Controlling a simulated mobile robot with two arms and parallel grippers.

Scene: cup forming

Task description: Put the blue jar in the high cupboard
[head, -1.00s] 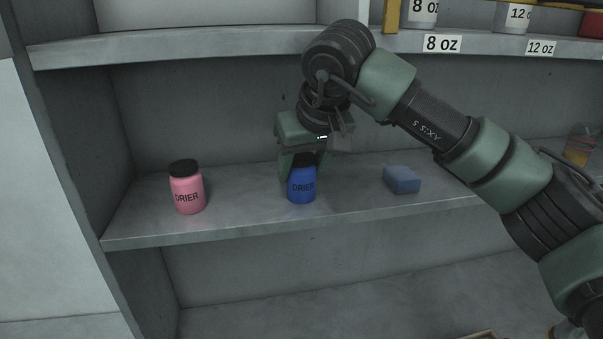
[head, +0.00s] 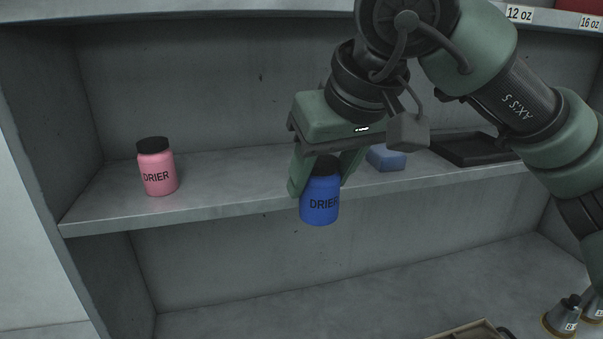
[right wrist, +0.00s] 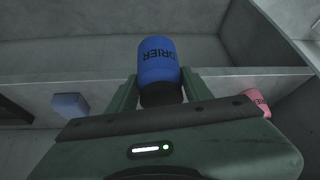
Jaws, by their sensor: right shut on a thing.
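The blue jar (head: 320,205) with a black lid and the label DRIER is held upright by my right gripper (head: 327,170). The fingers are shut on it around the lid and upper part. In the head view it is in front of the middle shelf's front edge, its base lower than that edge. In the right wrist view the blue jar (right wrist: 158,62) sits between the two fingers (right wrist: 160,90). My left gripper is in neither view. I cannot tell which part is the high cupboard.
A pink DRIER jar (head: 157,170) stands on the left of the middle shelf (head: 230,192). A blue block (head: 385,158) and a dark tray (head: 470,150) lie to the right. An upper shelf edge (head: 200,10) runs above. Small cans (head: 563,315) stand at the lower right.

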